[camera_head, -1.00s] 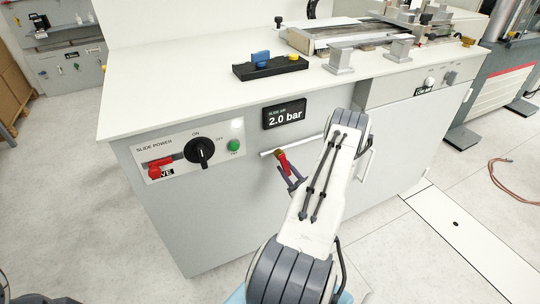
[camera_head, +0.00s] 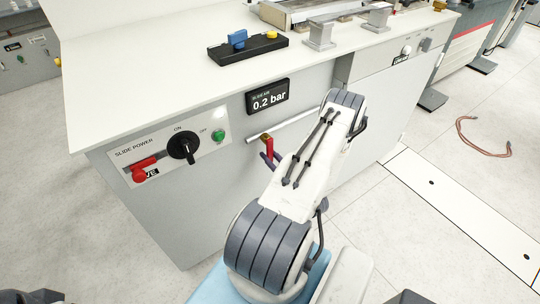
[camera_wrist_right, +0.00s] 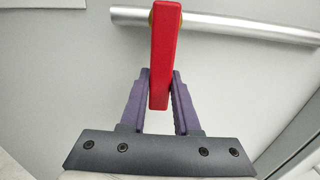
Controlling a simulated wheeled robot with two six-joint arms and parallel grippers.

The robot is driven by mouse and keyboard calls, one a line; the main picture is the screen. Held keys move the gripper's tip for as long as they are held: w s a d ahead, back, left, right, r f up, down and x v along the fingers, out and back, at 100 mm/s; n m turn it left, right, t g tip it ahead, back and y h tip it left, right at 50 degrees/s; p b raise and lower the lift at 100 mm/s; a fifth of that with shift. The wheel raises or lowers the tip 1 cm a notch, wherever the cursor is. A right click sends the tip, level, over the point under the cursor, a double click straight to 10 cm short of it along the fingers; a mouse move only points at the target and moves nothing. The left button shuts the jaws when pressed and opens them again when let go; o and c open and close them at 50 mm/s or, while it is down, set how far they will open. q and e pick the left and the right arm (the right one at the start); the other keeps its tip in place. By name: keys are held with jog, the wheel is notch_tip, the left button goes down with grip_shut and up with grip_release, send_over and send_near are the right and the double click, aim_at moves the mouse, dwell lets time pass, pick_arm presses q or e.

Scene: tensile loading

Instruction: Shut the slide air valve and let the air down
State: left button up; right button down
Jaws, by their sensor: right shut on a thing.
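The slide air valve has a red lever handle (camera_head: 268,148) on a brass-coloured body at the left end of a silver pipe on the cabinet front. In the wrist view the red handle (camera_wrist_right: 161,55) stands crosswise to the pipe (camera_wrist_right: 230,25). My right gripper (camera_head: 272,158) is shut on its lower end; the purple fingers (camera_wrist_right: 160,90) touch both sides there. The slide air display (camera_head: 267,97) reads 0.2 bar. My right arm covers part of the pipe. My left gripper is not in view.
The slide power panel (camera_head: 168,150) left of the valve carries a black rotary switch (camera_head: 183,146), a green button (camera_head: 218,137) and a red lever (camera_head: 143,170). A black block with blue and yellow knobs (camera_head: 247,48) sits on the white worktop (camera_head: 130,50). A hose (camera_head: 483,138) lies on the floor.

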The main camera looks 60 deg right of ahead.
jog(key=shift+a+f, duration=0.1)
jog(key=shift+f, duration=0.1)
jog(key=c, duration=0.6)
grip_release()
jog(key=shift+w, duration=0.1)
jog(key=shift+c, duration=0.2)
jog(key=shift+r, duration=0.1)
jog(key=shift+s, duration=0.3)
jog(key=v, duration=1)
